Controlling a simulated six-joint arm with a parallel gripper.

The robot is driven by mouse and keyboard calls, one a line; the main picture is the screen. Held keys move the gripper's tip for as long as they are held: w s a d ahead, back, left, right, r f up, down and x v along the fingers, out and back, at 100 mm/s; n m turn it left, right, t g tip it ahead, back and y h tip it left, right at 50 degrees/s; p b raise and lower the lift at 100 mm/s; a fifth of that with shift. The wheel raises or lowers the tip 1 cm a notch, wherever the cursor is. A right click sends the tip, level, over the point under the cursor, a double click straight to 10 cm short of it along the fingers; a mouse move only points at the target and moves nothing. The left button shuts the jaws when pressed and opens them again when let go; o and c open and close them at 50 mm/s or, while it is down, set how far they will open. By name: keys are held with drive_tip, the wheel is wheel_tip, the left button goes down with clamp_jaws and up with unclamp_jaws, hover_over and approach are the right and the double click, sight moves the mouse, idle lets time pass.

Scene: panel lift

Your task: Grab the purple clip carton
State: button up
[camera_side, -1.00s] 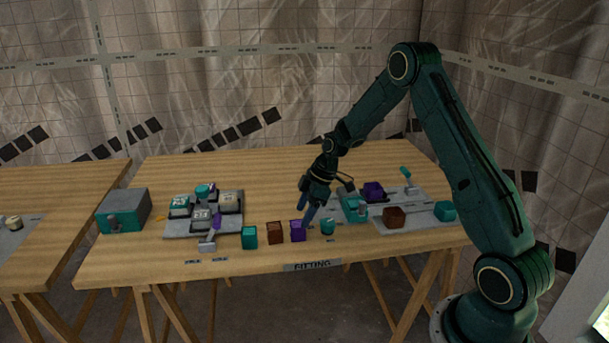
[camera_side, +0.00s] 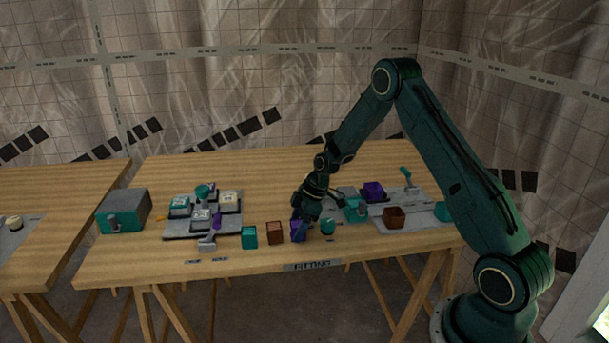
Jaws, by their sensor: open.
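The purple clip carton (camera_side: 297,236) stands near the front edge of the table, the rightmost of a row of three small boxes. My gripper (camera_side: 300,228) is open and low at the carton, with its fingers pointing down. The fingers partly cover the carton's upper part. I cannot tell whether they touch it or whether both sides are straddled.
A brown box (camera_side: 274,233) and a teal box (camera_side: 249,237) stand left of the carton. A teal round piece (camera_side: 328,227) is close on the right. A grey tray (camera_side: 415,219) with brown, teal and purple pieces lies further right. A grey panel (camera_side: 180,233) is at left.

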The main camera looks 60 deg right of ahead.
sight(298, 223)
drive_tip(key=c, duration=1.1)
drive_tip(key=shift+r, duration=0.2)
wheel_tip(298, 223, up, 20)
drive_tip(key=shift+f, duration=0.15)
idle(0.4)
